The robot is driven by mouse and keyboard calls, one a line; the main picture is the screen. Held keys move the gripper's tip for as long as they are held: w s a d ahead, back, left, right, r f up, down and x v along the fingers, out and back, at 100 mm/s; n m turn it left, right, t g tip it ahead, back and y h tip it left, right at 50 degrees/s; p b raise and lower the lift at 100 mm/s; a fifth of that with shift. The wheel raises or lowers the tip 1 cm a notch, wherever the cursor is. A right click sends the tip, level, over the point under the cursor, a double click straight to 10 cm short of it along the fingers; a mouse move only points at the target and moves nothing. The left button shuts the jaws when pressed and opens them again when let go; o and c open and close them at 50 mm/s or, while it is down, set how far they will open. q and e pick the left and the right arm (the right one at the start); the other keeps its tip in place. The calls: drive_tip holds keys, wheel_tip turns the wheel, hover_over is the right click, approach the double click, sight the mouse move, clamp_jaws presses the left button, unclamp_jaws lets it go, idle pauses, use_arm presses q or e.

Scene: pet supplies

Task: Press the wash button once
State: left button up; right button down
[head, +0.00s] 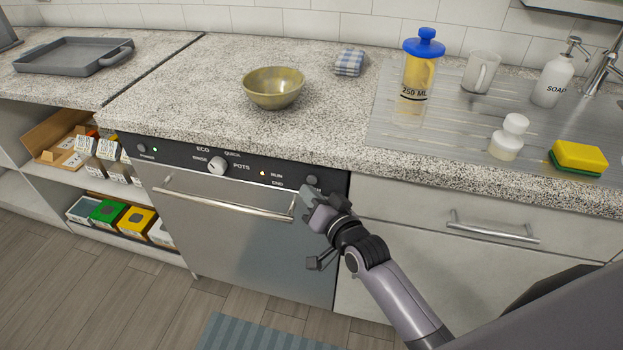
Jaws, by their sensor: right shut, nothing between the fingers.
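The dishwasher (225,225) has a black control panel along its top edge under the counter. A round dark button (312,180) sits at the panel's right end; it is probably the wash button, but its label is too small or covered to read. An amber light (263,173) glows beside RUN. My right gripper (307,192) is shut and empty, its tip just below that button and near the right end of the door handle; I cannot tell whether it touches the panel. My left gripper is out of view.
The panel also has a dial (217,167) and a power button (141,148) with a green light. The handle bar (225,197) sticks out below. On the counter are a bowl (273,88), a blue-lidded jar (419,80) and a sponge (579,157).

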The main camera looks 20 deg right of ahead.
drive_tip(key=shift+s, duration=0.1)
drive_tip(key=s+a+p, duration=0.1)
drive_tip(key=s, duration=0.1)
drive_tip(key=s+a+p, duration=0.1)
drive_tip(key=s+a, duration=0.1)
drive_tip(key=shift+s+p, duration=0.1)
drive_tip(key=shift+p, duration=0.25)
drive_tip(key=shift+a+f, duration=0.1)
drive_tip(key=shift+a, duration=0.05)
idle(0.3)
